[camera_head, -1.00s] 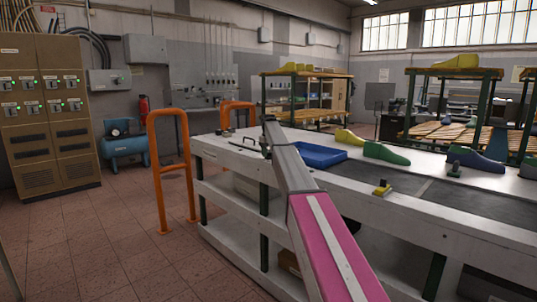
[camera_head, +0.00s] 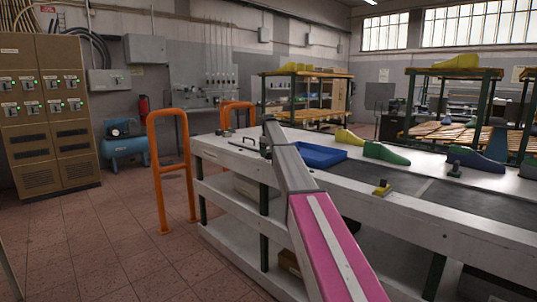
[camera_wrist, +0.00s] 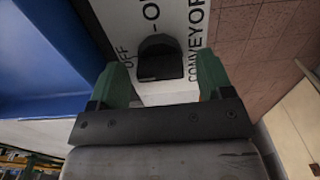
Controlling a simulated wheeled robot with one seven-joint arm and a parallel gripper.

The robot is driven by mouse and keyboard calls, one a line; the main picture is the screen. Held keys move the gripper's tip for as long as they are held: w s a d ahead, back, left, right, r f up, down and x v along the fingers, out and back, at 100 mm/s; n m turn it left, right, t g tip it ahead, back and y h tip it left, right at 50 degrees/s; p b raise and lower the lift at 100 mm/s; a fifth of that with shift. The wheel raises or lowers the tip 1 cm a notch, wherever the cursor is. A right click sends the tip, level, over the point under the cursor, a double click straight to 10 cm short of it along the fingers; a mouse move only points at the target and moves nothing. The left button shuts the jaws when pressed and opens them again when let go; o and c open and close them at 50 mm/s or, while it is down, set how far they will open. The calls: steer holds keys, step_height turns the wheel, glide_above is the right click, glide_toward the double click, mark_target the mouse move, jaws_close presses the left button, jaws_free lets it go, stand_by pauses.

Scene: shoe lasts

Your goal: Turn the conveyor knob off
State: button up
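The black conveyor knob (camera_wrist: 160,58) shows in the wrist view on a white panel (camera_wrist: 168,18) printed with "OFF" and "CONVEYOR"; another marking beside the knob is cut off by the frame. My gripper (camera_wrist: 163,64) is open, with one green finger on each side of the knob and visible gaps between the fingers and it. I cannot tell which marking the knob points to. In the head view my arm reaches to the near left end of the white conveyor table (camera_head: 225,150); the knob cannot be made out there.
A blue tray (camera_head: 318,155) lies on the table beside my arm, and its blue side fills the left of the wrist view. Green (camera_head: 385,153) and dark blue (camera_head: 475,159) shoe lasts stand farther right. Orange rails (camera_head: 170,170) stand left of the table.

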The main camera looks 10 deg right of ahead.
mark_target(269, 153)
stand_by(0.3)
step_height(269, 153, up, 11)
steer(key=shift+f, duration=0.15)
stand_by(0.4)
steer(key=shift+s, duration=0.1)
